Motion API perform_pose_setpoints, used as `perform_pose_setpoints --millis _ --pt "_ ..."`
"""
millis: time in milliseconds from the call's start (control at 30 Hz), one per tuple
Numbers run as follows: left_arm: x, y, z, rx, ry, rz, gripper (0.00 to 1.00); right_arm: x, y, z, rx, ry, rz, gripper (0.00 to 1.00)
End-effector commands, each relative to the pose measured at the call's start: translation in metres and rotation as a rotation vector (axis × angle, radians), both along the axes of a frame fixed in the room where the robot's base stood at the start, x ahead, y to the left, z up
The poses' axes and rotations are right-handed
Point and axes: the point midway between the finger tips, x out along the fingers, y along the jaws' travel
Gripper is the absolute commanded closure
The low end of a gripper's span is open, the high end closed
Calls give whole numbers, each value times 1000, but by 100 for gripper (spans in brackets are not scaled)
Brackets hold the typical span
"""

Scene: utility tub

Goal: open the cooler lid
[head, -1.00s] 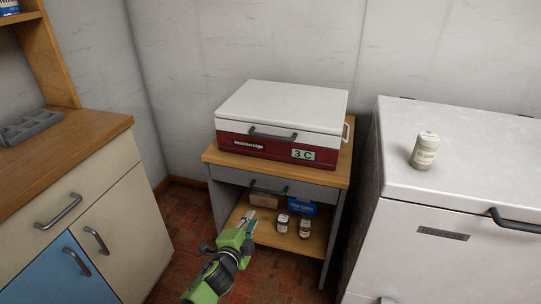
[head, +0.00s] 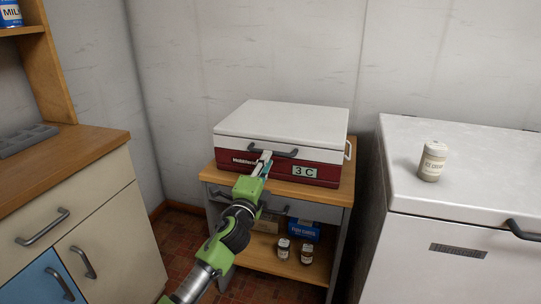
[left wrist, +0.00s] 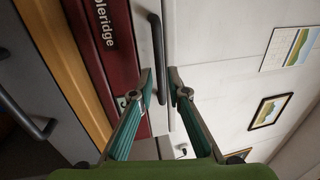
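The cooler (head: 225,155) has a dark red body and a white lid (head: 285,118), which is shut. A dark bar handle (head: 285,153) sits on the lid's front edge; it also shows in the left wrist view (left wrist: 157,50). My left gripper (head: 264,157) is in front of the cooler at the handle, covering part of it. In the left wrist view, my left gripper's fingertips (left wrist: 160,76) are apart, with the handle's end part between them. Whether they touch it I cannot tell. My right gripper is not in view.
The cooler stands on a small wooden-topped cabinet (head: 335,191) with jars (head: 283,249) on its lower shelf. A white chest freezer (head: 480,175) with a jar (head: 433,162) on top stands at right. A counter (head: 80,160) is at left.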

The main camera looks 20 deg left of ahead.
Motion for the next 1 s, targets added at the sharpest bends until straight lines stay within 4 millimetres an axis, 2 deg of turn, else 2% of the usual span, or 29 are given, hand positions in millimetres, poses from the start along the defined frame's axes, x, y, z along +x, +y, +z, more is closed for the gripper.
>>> perform_pose_setpoints --millis 100,300,700,767,1000 --pt "21 -1 4 -1 -2 -1 85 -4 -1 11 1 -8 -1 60" --pt "41 -1 7 -2 0 -1 85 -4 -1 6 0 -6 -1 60" --pt "46 0 8 -1 1 -1 85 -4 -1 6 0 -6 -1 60" --pt "46 0 8 -1 1 -1 100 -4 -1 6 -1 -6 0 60" --pt "46 0 8 -1 1 -1 100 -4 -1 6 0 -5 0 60"
